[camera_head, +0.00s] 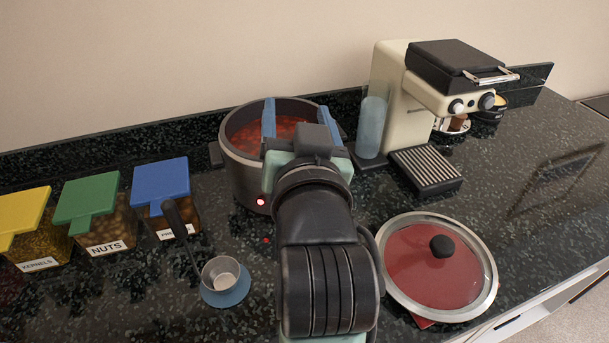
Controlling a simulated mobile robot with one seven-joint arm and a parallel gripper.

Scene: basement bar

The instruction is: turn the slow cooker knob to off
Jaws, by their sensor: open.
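The slow cooker (238,170) is a round grey pot with red food in it, standing uncovered against the back of the counter. A red light (261,202) glows on its front wall. My gripper (297,120) is open, its two blue fingers apart and pointing away over the cooker's opening in the picture. Nothing shows between the fingers except the food behind them. My arm covers the right part of the cooker's front, and the knob cannot be seen. Whether the fingers touch the cooker cannot be told.
A glass lid (410,285) with a black knob lies right of my arm. Three lidded containers, yellow (24,206), green (88,195) and blue (160,180), stand left. A scoop (221,268) is near them.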

